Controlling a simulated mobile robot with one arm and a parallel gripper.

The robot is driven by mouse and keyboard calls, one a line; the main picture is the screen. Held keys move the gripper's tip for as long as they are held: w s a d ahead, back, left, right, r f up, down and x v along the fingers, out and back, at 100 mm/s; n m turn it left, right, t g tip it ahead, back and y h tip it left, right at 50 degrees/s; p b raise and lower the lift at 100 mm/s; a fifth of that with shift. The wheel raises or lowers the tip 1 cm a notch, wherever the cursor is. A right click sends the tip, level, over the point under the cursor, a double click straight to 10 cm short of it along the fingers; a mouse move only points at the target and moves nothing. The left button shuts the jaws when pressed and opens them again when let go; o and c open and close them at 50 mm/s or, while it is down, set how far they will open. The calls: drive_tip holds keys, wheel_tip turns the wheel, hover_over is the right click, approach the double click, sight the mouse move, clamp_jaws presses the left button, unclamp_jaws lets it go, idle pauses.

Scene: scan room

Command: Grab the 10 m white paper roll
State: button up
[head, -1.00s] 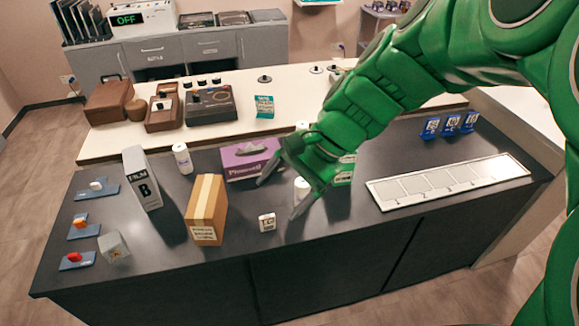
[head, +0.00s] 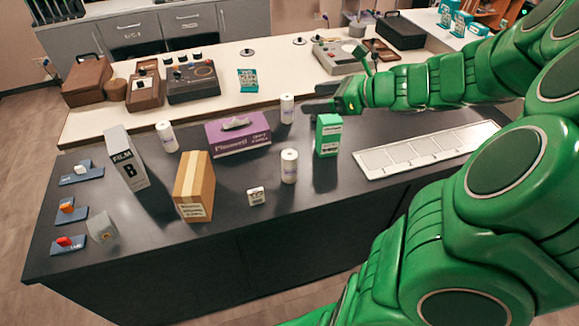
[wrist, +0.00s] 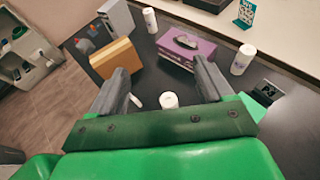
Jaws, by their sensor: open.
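Three upright white paper rolls stand on the dark counter. One (head: 289,166) is near the middle, one (head: 288,108) is at the back, and one (head: 166,136) is at the left behind the film box. Their labels are too small to read, so I cannot tell which is 10 m. My gripper (head: 318,104) is open and empty, appearing just right of the back roll in the head view. In the wrist view, my open fingers (wrist: 160,66) frame the middle roll (wrist: 168,101) beyond them; the back roll (wrist: 243,59) is right of the fingers.
A purple tissue box (head: 238,135) stands left of the middle and back rolls. A green box (head: 328,135) stands close right of the middle roll.

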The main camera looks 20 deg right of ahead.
approach(290, 165)
drive_tip(key=w+f, duration=0.2)
drive_tip(key=w, duration=0.1)
drive_tip(key=w+f, duration=0.1)
drive_tip(key=f, duration=0.1)
drive_tip(key=shift+w+a, duration=0.15)
drive_tip(key=shift+a, duration=0.1)
drive_tip(key=shift+x, duration=1.3)
drive_tip(key=shift+w+a+f, duration=0.2)
drive_tip(key=shift+w+a, duration=0.1)
drive_tip(key=shift+a, duration=0.35)
drive_tip(key=shift+w+a+f, duration=0.25)
drive_tip(key=shift+w+a, duration=0.05)
drive_tip(key=shift+a, duration=0.35)
drive_tip(key=shift+x, duration=1.15)
drive_tip(key=c, duration=1.2)
drive_tip(key=shift+d, duration=0.1)
drive_tip(key=shift+r, duration=0.15)
drive_tip(key=shift+r, duration=4.95)
